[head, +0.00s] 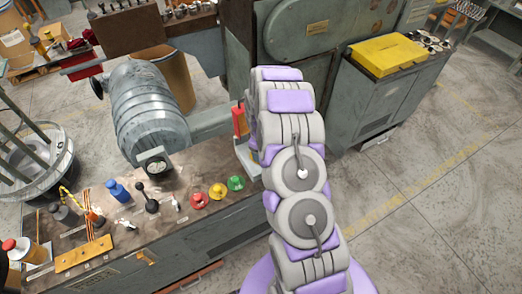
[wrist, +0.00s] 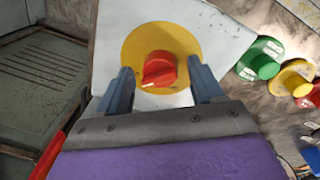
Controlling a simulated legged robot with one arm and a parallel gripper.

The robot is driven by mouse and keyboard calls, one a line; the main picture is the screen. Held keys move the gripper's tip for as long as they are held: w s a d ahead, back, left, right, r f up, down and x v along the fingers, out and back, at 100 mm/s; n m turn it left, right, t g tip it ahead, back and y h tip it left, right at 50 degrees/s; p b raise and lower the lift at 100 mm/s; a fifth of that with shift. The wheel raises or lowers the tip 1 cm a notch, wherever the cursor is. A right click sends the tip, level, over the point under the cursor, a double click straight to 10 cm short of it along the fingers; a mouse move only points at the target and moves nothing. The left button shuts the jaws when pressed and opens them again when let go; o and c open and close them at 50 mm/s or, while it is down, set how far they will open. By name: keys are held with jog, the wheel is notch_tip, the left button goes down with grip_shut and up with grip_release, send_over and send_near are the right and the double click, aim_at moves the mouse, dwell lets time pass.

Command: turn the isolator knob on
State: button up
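The red isolator knob (wrist: 160,69) sits on a round yellow plate (wrist: 145,43) on the face of a pale grey box (wrist: 222,40) in the wrist view. A white mark shows on the knob's lower left side. My gripper (wrist: 163,77) is open, with one blue-grey finger on each side of the knob. Gaps show between the fingers and the knob, and I cannot tell how deep the fingertips reach. In the head view my arm hides the knob and the gripper.
Green (head: 236,184), yellow (head: 217,191) and red (head: 199,200) buttons sit on the bench top (head: 180,230), left of my arm. A red upright piece (head: 239,121) stands close to my arm. A grey cabinet (head: 385,95) stands to the right. Open floor lies at lower right.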

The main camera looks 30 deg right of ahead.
jog(key=shift+r, duration=0.1)
notch_tip(320, 180, up, 17)
jog(key=a+p, duration=0.1)
jog(key=shift+s, duration=0.35)
jog(key=shift+r, duration=0.15)
dwell(0.5)
jog(key=s+a+r+m+b, duration=0.1)
jog(key=s+a+r, duration=0.4)
jog(key=s, duration=0.3)
jog(key=s+a+r+m+b, duration=0.1)
jog(key=s+a+r+m, duration=0.1)
jog(key=s+a+r, duration=0.4)
jog(key=s+a+r+m+g+b, duration=0.1)
jog(key=s+a+m, duration=0.1)
jog(key=s, duration=1)
jog(key=s+a+m+g+b, duration=0.1)
jog(key=s+a+m, duration=0.1)
jog(key=s, duration=1.1)
jog(key=shift+s+r+y, duration=0.2)
jog(key=shift+r+y, duration=0.1)
jog(key=shift+r, duration=0.05)
